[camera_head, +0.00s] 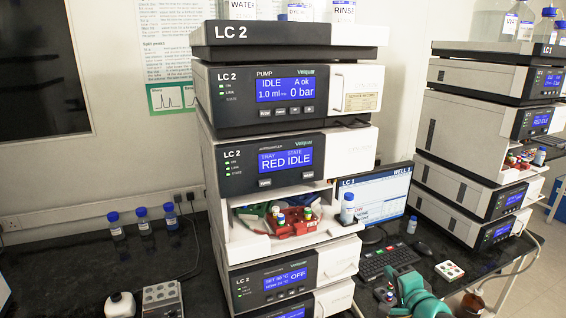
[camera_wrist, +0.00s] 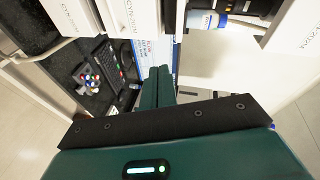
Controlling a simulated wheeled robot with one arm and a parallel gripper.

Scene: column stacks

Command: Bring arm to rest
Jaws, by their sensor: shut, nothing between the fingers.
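My gripper (camera_wrist: 158,72) is green with a dark bar across its base in the wrist view. Its two fingers lie together, shut and empty. In the head view my green arm (camera_head: 415,296) shows at the bottom edge, right of centre, in front of the LC 2 stack's right side. The fingertips are hard to make out there. In the wrist view the fingers point toward the bench, with the monitor screen (camera_wrist: 178,55) just beyond them and a blue-capped bottle (camera_wrist: 205,19) to their upper right.
The LC 2 stack (camera_head: 232,98) stands at centre with an open tray (camera_head: 285,225) holding vials. The LC 1 stack (camera_head: 470,120) is at right. Bottles (camera_head: 143,220) stand at left.

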